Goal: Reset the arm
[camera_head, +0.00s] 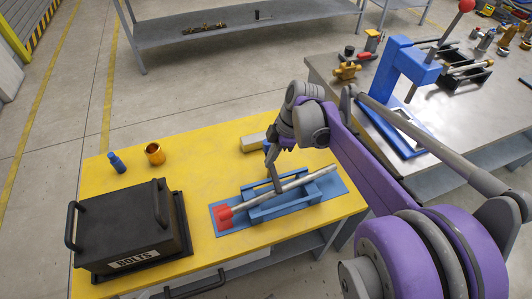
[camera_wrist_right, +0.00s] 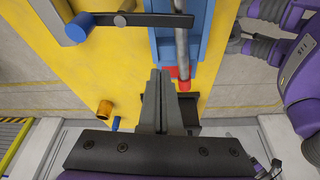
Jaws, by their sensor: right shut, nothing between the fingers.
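A dark swing arm (camera_wrist_right: 140,19) reaches from a blue round post (camera_wrist_right: 76,29) across to a metal rod (camera_wrist_right: 181,45); it also shows in the head view (camera_head: 276,180). The rod (camera_head: 298,181) lies in a blue fixture (camera_head: 262,213), with a red block (camera_head: 223,214) at its left end. The arm's free end lies over the rod; contact cannot be told.
A black bolts box (camera_head: 128,225) fills the left of the yellow table (camera_head: 200,155). A blue bottle (camera_head: 117,163) and an orange cup (camera_head: 155,154) stand behind it. A grey block (camera_head: 253,143) is near the gripper. A steel bench with a blue press (camera_head: 402,65) stands right.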

